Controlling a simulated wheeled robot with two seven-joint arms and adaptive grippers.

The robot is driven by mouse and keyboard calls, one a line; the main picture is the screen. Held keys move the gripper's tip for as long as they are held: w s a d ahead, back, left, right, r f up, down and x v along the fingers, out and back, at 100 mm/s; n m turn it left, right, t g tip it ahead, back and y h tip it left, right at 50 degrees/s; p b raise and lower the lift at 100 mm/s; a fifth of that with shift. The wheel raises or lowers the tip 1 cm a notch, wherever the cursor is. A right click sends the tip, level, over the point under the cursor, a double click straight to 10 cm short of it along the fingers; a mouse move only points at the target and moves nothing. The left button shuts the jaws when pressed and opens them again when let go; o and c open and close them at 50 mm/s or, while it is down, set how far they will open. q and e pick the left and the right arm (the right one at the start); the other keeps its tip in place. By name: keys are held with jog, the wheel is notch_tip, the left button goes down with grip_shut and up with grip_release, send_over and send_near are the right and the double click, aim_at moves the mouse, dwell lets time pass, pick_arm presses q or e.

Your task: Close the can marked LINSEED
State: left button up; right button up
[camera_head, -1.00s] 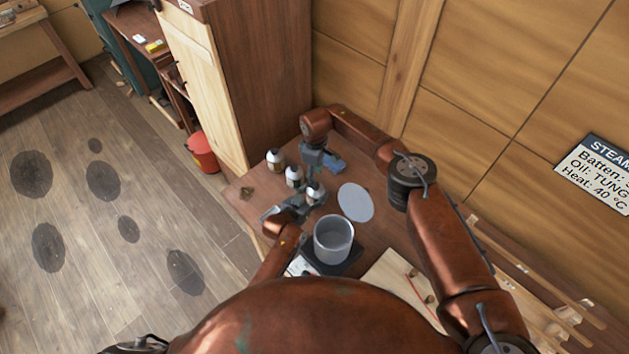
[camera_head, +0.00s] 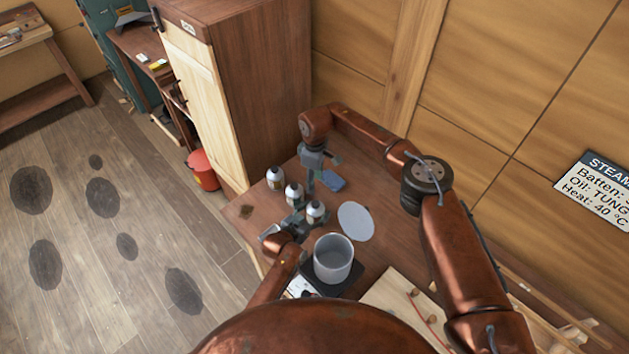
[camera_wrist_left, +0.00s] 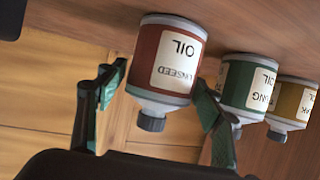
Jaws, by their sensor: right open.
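The LINSEED can has a red body and a white label; it hangs inverted in the left wrist view (camera_wrist_left: 165,65), with a dark grey cap on its neck. In the head view I take it to be the nearest of three cans (camera_head: 315,212). My left gripper (camera_head: 298,222) is beside it there. In the left wrist view the green-padded fingers (camera_wrist_left: 162,85) flank the can closely; whether both press on it is unclear. My right gripper (camera_head: 320,172) is open and empty above the bench, behind the row of cans.
A green TUNG can (camera_wrist_left: 247,88) and an amber can (camera_wrist_left: 292,103) stand beside the red one. A tall cabinet (camera_head: 265,80) stands behind.

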pick_arm(q)
jog(key=shift+o, duration=0.9)
jog(key=shift+s+a, duration=0.1)
jog(key=v, duration=1.1)
jog(key=shift+s+a+r, duration=0.2)
jog(key=shift+s+r, duration=0.05)
jog(key=shift+s, duration=0.05)
